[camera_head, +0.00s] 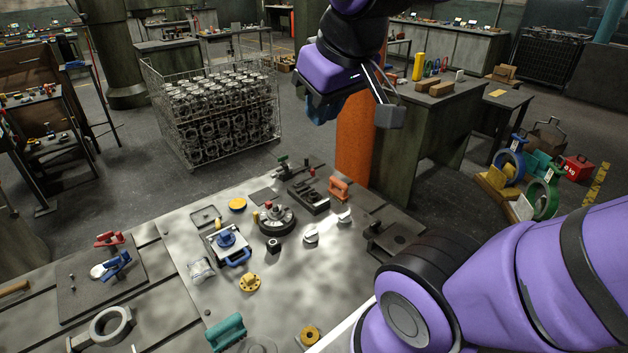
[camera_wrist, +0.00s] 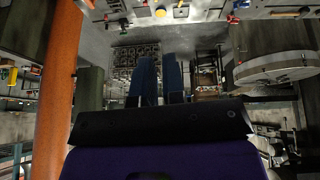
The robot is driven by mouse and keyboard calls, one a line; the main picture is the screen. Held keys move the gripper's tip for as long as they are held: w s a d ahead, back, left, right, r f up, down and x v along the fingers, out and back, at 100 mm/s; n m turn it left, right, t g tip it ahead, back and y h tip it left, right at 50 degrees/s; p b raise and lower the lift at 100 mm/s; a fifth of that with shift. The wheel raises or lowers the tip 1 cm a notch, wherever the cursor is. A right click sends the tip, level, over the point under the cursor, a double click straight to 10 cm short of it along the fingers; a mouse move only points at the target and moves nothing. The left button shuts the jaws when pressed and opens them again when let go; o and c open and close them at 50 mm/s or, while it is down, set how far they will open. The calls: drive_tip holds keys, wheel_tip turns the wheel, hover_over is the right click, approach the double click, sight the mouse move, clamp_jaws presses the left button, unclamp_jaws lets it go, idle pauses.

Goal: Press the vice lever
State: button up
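The grey work table (camera_head: 185,235) carries several small fixtures. A dark slotted block (camera_head: 310,196) like a small vice lies near its far edge, with a red-tipped part close by. A blue clamp-like fixture (camera_head: 228,243) with a blue handle (camera_head: 239,258) sits on a pale plate left of it. I cannot tell which part is the vice lever. My gripper (camera_head: 321,110) hangs high beyond the table's far edge, well apart from the fixtures. In the wrist view its two blue fingers (camera_wrist: 160,76) stand with a narrow gap and nothing between them.
An orange post (camera_head: 357,135) stands just beyond the table, close to my gripper; it also shows in the wrist view (camera_wrist: 57,90). A wire crate of castings (camera_head: 215,108) is on the floor behind. A dark cabinet (camera_head: 430,135) stands right of the post.

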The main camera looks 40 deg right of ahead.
drive_tip(key=w+d+f+n, duration=0.1)
drive_tip(key=w, duration=0.3)
drive_tip(key=w+d+f+n, duration=0.1)
drive_tip(key=w+d, duration=0.1)
drive_tip(key=w, duration=0.3)
drive_tip(key=w+d+f+n+h, duration=0.1)
drive_tip(key=w, duration=0.4)
drive_tip(key=shift+d+f+n+g, duration=0.2)
drive_tip(key=shift+d+n+g, duration=0.1)
drive_tip(key=shift+g, duration=0.1)
clamp_jaws()
drive_tip(key=w+d+f+n+y, duration=0.2)
drive_tip(key=w+d+f+n, duration=0.4)
drive_tip(key=w+d+f, duration=1.35)
drive_tip(key=d+f+t, duration=0.1)
drive_tip(key=d+f, duration=0.4)
drive_tip(key=f, duration=0.4)
drive_tip(key=w+d+f+n+t+y, duration=0.1)
drive_tip(key=d+f, duration=0.4)
drive_tip(key=f, duration=0.5)
drive_tip(key=shift+w+d+t, duration=0.25)
drive_tip(key=shift+d+t, duration=0.15)
